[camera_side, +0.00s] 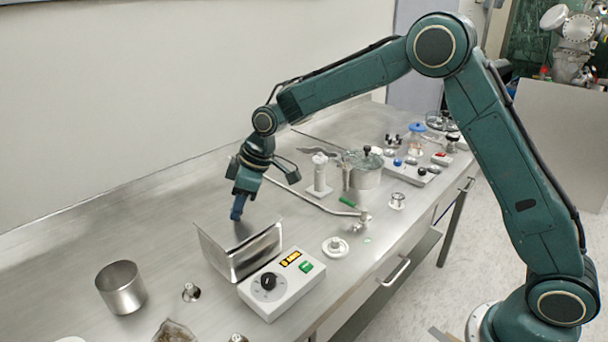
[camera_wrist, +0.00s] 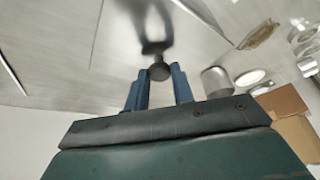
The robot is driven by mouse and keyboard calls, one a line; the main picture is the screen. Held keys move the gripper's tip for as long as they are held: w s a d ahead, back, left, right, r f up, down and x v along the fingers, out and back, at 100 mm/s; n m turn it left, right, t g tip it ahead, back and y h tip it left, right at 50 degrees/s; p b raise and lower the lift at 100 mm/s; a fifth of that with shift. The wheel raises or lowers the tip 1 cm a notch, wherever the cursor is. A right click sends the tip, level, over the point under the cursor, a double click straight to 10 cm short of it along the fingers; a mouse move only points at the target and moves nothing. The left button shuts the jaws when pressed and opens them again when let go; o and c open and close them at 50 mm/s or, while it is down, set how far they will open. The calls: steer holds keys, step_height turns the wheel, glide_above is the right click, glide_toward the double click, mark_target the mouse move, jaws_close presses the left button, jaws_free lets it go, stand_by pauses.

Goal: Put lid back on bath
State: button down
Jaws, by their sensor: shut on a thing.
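The bath (camera_side: 255,256) is a shiny steel tank behind a white control box (camera_side: 282,287) with a black knob, lit display and green button. My gripper (camera_side: 237,213) points down just above the tank's top. In the wrist view, my gripper (camera_wrist: 160,76) has its blue fingers closed around a small dark round knob (camera_wrist: 159,71). A shiny steel surface, which looks like the lid (camera_wrist: 185,45), spreads beyond the knob with a dark reflection in it. I cannot tell whether the lid touches the bath rim.
An open steel beaker (camera_side: 121,290) stands at the left front, with a small metal fitting (camera_side: 191,292) beside it. A white round piece (camera_side: 335,248) lies right of the bath. A lidded steel pot (camera_side: 362,172) and small parts stand further right. The bench (camera_side: 140,225) behind the beaker is clear.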

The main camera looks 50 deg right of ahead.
steer(key=c, duration=1.2)
jaws_free()
steer(key=shift+r, duration=0.1)
steer(key=shift+r, duration=0.45)
steer(key=v, duration=1.2)
